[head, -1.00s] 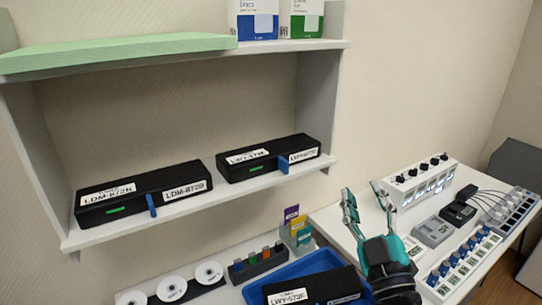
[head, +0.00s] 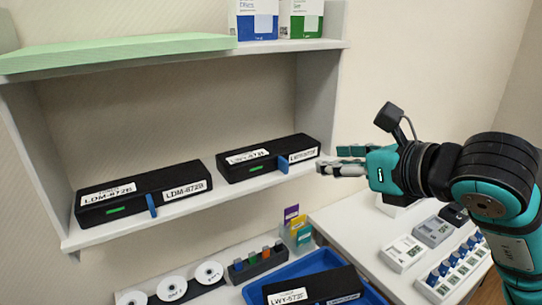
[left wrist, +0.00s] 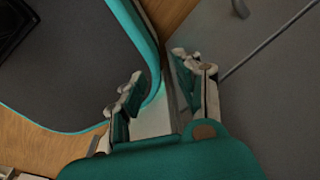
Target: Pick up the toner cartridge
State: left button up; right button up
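Black boxy toner cartridges with white labels show in the head view. One, labelled LDM-872, lies at the left of the middle shelf (head: 143,194). Another cartridge (head: 268,158) lies at that shelf's right end, with a blue tab on its front. A third cartridge (head: 313,290) lies in the blue tray below, cut by the frame's lower edge. My right gripper (head: 335,160) is just right of the right shelf cartridge, its fingers apart and pointing left, with nothing between them. Contact with the cartridge cannot be told. My left gripper (left wrist: 158,72) is open and empty in the left wrist view.
The blue tray (head: 375,297) stands below the shelf. Discs (head: 172,287) and a black holder with coloured pieces (head: 257,263) are left of it. A white table (head: 345,222) with devices (head: 433,231) is at right.

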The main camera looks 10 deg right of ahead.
jog(key=p, duration=0.3)
send_near(282, 158)
jog(key=w+a, duration=0.2)
jog(key=shift+h, duration=0.3)
jog(key=p+x, duration=0.2)
jog(key=x, duration=0.1)
jog(key=d+f+p+x, duration=0.1)
jog(key=x, duration=0.1)
jog(key=shift+w+a, duration=0.1)
jog(key=shift+w+f, duration=0.15)
jog(key=shift+w, duration=0.05)
grip_shut()
